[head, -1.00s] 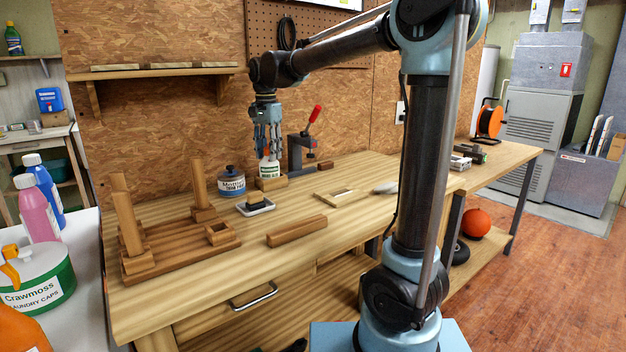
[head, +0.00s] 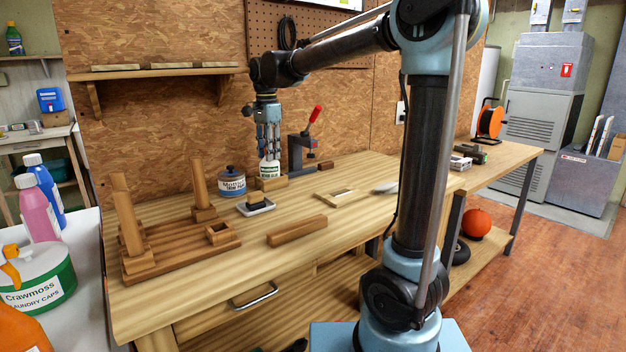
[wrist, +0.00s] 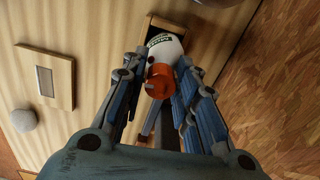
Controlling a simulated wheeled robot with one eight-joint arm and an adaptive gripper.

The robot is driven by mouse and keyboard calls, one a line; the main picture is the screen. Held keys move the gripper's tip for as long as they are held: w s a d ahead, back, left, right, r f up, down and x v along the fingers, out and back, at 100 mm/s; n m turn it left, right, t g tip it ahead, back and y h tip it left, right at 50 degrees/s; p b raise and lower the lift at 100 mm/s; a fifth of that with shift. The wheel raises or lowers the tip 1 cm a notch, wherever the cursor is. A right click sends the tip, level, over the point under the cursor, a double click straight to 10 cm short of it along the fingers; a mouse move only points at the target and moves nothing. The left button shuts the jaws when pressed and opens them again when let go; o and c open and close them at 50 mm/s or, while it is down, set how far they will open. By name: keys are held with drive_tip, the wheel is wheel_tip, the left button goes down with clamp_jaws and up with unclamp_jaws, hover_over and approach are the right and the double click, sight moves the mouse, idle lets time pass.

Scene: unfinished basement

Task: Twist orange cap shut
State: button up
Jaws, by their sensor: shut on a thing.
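A white bottle (head: 269,170) with a green label stands upright in a small wooden holder (head: 271,184) on the workbench. In the wrist view the bottle (wrist: 166,46) shows its white shoulder and label, and its orange cap (wrist: 160,80) is at the top. My gripper (head: 268,150) points straight down over the bottle. In the wrist view my gripper (wrist: 160,72) has its fingers on both sides of the cap, shut on it. In the head view the fingers hide the cap. How tightly the cap sits on the bottle cannot be told.
Left of the bottle stand a blue-and-white tin (head: 231,182) and a small tray with a block (head: 256,207). A clamp with a red handle (head: 305,145) is close behind on the right.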

drive_tip(key=shift+m, duration=0.9)
drive_tip(key=shift+c, duration=0.3)
drive_tip(key=m, duration=0.2)
drive_tip(key=shift+m, duration=1.6)
drive_tip(key=shift+c, duration=0.3)
drive_tip(key=shift+m, duration=1)
drive_tip(key=shift+o, duration=0.3)
drive_tip(key=shift+m, duration=1.6)
